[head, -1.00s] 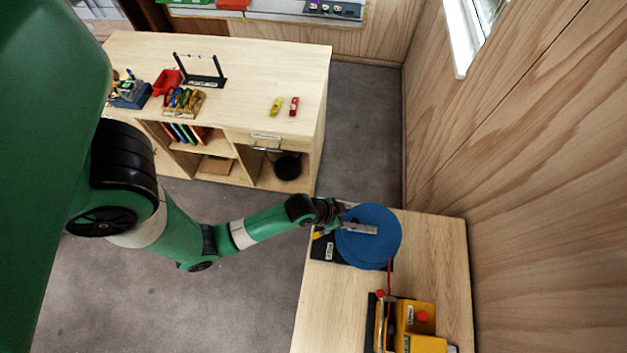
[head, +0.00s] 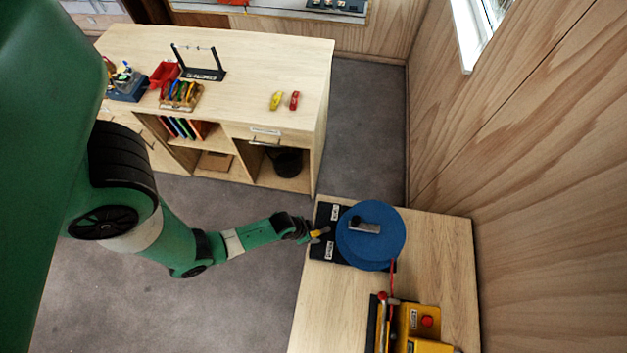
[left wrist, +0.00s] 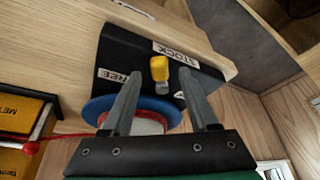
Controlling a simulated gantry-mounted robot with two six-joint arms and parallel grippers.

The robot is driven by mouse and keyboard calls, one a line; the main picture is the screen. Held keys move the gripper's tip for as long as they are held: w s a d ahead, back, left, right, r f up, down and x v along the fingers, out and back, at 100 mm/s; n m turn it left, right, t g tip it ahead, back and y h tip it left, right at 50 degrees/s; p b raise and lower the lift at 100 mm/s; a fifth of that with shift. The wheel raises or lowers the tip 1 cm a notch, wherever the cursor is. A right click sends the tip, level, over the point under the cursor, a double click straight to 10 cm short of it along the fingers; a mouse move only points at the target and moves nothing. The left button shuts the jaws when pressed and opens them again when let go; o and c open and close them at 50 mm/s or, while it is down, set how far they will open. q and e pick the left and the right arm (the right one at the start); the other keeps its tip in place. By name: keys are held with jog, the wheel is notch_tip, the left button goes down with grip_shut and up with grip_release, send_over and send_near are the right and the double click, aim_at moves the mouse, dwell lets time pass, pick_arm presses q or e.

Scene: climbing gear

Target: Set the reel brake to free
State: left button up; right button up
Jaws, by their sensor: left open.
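The blue reel (head: 385,225) stands on the table at the right in the head view, with a grey crank (head: 365,227) on top. Its black base (head: 325,215) carries two white labels. In the left wrist view they read FREE (left wrist: 113,75) and apparently STOCK (left wrist: 176,53). The yellow brake knob (left wrist: 159,68) stands nearer the STOCK label. My left gripper (head: 314,233) is at the base's left edge, open. In the left wrist view its fingertips (left wrist: 159,76) appear on either side of the knob; contact cannot be told. My right gripper is out of view.
A yellow box unit (head: 418,320) with red knobs stands in front of the reel, and a red rod or cord (head: 393,275) runs between them. A wood wall (head: 540,200) closes the right side. A cabinet (head: 260,60) with small gear stands behind; the floor between is clear.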

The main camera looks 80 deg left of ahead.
pick_arm(q)
jog(key=shift+w+a+f, duration=0.1)
jog(key=shift+w+f, duration=0.2)
jog(key=shift+f, duration=0.35)
jog(key=shift+c, duration=0.3)
grip_shut()
jog(key=shift+d+n, duration=0.3)
jog(key=shift+n, duration=0.1)
jog(key=shift+w+d+n+y, duration=0.25)
jog(key=shift+n+y, duration=0.25)
jog(key=shift+n, duration=0.4)
